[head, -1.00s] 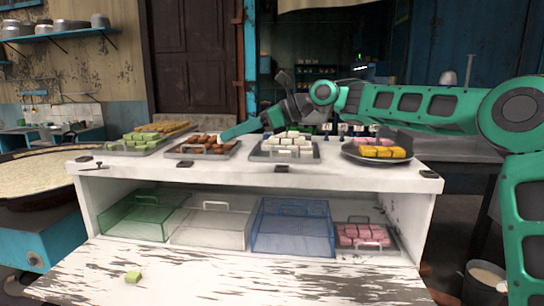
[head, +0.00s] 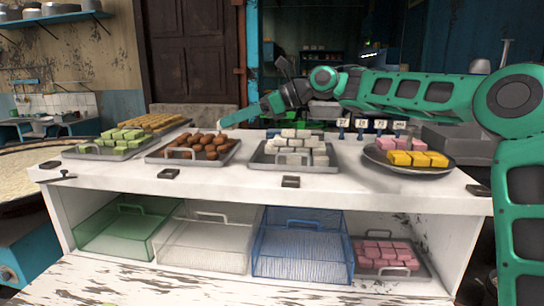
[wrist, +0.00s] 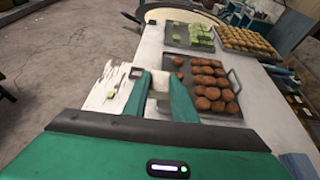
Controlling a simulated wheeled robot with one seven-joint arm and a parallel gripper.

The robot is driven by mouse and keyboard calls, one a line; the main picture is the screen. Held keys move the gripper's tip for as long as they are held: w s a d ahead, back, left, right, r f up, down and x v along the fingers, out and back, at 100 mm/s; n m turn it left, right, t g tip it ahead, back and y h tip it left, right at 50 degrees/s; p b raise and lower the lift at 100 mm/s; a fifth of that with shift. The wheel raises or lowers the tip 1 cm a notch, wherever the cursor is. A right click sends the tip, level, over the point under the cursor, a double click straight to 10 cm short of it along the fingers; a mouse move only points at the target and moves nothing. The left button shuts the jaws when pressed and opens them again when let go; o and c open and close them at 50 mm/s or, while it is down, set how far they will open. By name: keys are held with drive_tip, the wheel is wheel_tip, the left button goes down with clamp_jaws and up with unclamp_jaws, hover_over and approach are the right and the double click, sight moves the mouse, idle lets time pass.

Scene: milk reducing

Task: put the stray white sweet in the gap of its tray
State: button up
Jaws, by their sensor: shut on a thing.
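My gripper (wrist: 160,98) is shut on a white sweet (wrist: 160,82), which shows pale between the green fingers in the wrist view. In the head view my gripper (head: 224,121) is up above the back of the counter, behind the tray of brown sweets; the held sweet cannot be made out there. The tray of white sweets (head: 254,164) stands on the counter, right of the brown ones and right of my gripper. Its white sweets lie in rows, some stacked; I cannot clearly make out the gap. This tray is outside the wrist view.
Brown sweets (head: 205,145) and green sweets (head: 122,138) lie on trays to the left. A round plate (head: 376,158) of yellow and pink sweets is at the right. Price tags (head: 360,123) stand behind.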

hover_over(274, 162)
wheel_tip(274, 162, down, 6)
drive_tip(key=shift+s+f, duration=0.1)
drive_tip(key=shift+s, duration=0.05)
drive_tip(key=shift+f, duration=2)
drive_tip(key=shift+f, duration=0.45)
drive_tip(key=shift+s+f, duration=0.1)
drive_tip(key=shift+f, duration=0.1)
drive_tip(key=o, duration=1)
drive_tip(key=shift+f, duration=0.2)
drive_tip(key=shift+r, duration=0.55)
drive_tip(key=v, duration=1.1)
drive_tip(key=shift+a+r, duration=0.2)
drive_tip(key=shift+r, duration=0.1)
drive_tip(key=shift+s+d+r, duration=0.1)
drive_tip(key=shift+d+r, duration=0.15)
drive_tip(key=shift+d, duration=0.35)
